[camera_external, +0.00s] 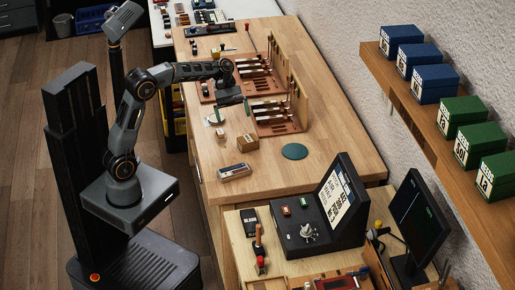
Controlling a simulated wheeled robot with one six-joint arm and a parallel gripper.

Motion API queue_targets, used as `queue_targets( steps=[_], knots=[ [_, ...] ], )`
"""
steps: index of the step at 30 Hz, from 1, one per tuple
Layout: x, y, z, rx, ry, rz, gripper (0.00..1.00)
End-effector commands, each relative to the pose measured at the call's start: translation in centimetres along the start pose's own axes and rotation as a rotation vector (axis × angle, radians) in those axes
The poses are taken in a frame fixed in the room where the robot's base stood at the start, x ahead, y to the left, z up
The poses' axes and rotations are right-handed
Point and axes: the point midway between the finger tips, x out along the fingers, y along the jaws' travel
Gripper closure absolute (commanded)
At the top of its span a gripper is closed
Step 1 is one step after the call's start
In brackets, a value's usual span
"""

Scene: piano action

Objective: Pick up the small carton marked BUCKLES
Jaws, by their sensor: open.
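A small brown carton (248,143) with dark marking stands on the wooden workbench (335,125); its lettering is too small to read, so I cannot confirm that it says BUCKLES. My gripper (246,106) is open at the end of the outstretched arm. In the picture it shows above the carton, over the bench and close to the piano action model. It is apart from the carton, and nothing shows between its fingers. The fingers are small and dark, and their exact height is hard to tell.
A white round item (215,117) is left. The right part of the bench is clear.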

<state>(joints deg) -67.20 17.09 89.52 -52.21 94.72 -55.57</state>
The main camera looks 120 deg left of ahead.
Motion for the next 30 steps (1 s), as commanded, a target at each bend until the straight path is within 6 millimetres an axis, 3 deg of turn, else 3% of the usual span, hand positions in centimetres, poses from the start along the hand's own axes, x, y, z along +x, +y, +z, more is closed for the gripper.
queue_targets(
  steps=[1,3,6,9,21,30],
  knots=[
    [-1.0,0.4,-3.4,-0.072,-0.044,0.043,0.00],
    [-2.8,0.7,-5.5,-0.146,-0.098,0.084,0.00],
    [-4.6,0.9,-7.5,-0.212,-0.153,0.123,0.00],
    [-5.2,1.0,-8.4,-0.244,-0.183,0.141,0.00],
    [0.7,2.0,-7.6,-0.255,-0.192,0.145,0.00],
    [2.4,2.4,-7.2,-0.255,-0.192,0.148,0.00]
  ],
)
